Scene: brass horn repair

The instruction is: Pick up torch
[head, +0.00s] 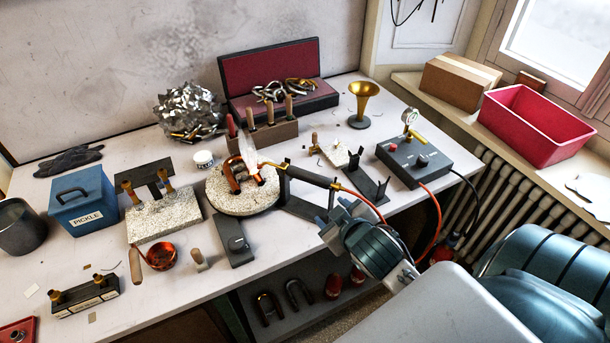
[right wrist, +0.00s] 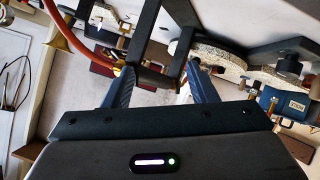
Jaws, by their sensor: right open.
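The torch (head: 300,174) is a slim brass tube with a dark handle, lying across a black stand (head: 283,188). Its nozzle points left toward the round speckled block, where a pale flame-like glow shows. Its orange hose (head: 370,207) runs from the handle to the right. My right gripper (head: 336,203) is open, just right of and below the handle. In the right wrist view my two blue fingers (right wrist: 160,90) stand apart, and a brownish part of the torch (right wrist: 150,77) shows between or just beyond them; contact cannot be told. My left gripper is out of view.
A round speckled block (head: 243,202) with copper pieces stands left of the stand. A grey foot pedal-like box (head: 235,240) is in front. The regulator box (head: 413,160) and a black bracket (head: 370,182) stand to the right. The bench's front edge runs below my gripper.

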